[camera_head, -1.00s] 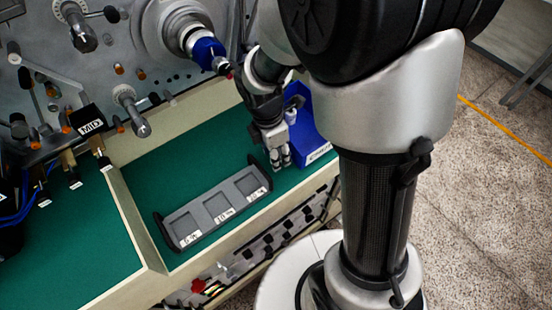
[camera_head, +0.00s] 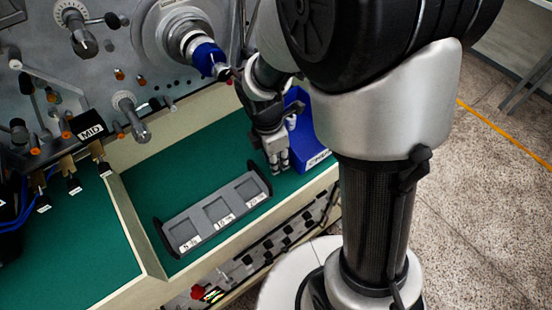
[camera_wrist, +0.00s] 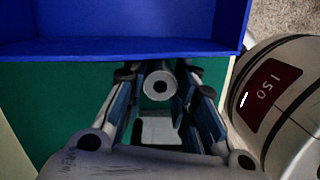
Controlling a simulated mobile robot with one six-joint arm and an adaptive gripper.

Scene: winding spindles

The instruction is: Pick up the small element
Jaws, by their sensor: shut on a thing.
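The small element (camera_wrist: 158,86) is a grey round piece with a dark hole in its end, seen in the wrist view. My gripper (camera_wrist: 160,100) has its fingers on both sides of it and is shut on it. In the head view my gripper (camera_head: 278,163) points down over the green surface, beside the front-left of the blue bin. The fingers hide most of the element there. A pale square shape shows between the fingers in the wrist view; I cannot tell what it is.
The blue bin (camera_head: 312,146) stands close to the gripper; its wall (camera_wrist: 120,45) fills the top of the wrist view. A grey tray with three labelled compartments (camera_head: 175,218) lies to the left. The machine panel (camera_head: 140,75) with spindles rises behind.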

